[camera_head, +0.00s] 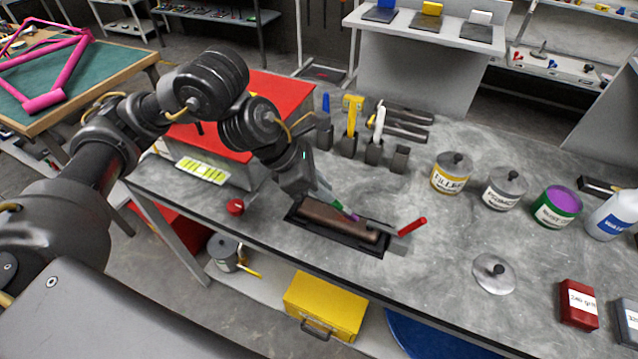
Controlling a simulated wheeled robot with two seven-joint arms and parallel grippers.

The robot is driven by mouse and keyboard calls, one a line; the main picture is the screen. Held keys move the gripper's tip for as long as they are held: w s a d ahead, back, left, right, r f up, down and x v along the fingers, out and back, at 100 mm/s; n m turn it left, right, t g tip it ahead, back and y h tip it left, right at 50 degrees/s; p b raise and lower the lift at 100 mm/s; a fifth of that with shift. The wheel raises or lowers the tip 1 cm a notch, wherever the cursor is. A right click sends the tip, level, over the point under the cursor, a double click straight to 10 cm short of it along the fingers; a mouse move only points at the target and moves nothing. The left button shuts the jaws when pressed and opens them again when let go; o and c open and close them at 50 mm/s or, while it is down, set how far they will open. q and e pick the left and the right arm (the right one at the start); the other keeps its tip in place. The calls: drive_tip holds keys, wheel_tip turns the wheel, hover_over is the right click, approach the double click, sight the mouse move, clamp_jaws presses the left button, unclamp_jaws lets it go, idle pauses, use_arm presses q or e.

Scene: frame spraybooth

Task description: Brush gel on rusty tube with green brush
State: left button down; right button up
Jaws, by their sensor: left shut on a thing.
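The rusty tube (338,221) is a brown bar lying in a black cradle (378,249) at the front of the grey bench. My left gripper (314,190) points down above the tube's far side and is shut on the green brush (338,206). Its fingers hide most of the brush. The brush's purple-tipped end (354,217) is at or just above the tube's top; I cannot tell whether it touches. The gel tin (557,206) with a green label stands open at the right, purple inside. My right gripper is not in view.
A red-handled tool (411,227) sits at the cradle's right end. Holders with a yellow brush (352,115) and a white brush (379,124) stand behind. Closed tins (451,174) and a loose lid (494,273) are to the right. Bench between cradle and tins is clear.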

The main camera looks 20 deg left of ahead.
use_arm(q)
drive_tip(key=shift+f, duration=0.15)
drive_tip(key=shift+a+f+b, duration=0.1)
drive_tip(key=shift+a+b, duration=0.55)
drive_tip(key=shift+a, duration=0.05)
drive_tip(key=a+b, duration=0.1)
drive_tip(key=a, duration=0.1)
drive_tip(key=shift+w+a, duration=0.1)
drive_tip(key=shift+a, duration=0.2)
drive_tip(key=shift+r, duration=0.25)
drive_tip(key=shift+r+p, duration=2.15)
drive_tip(key=shift+r, duration=0.75)
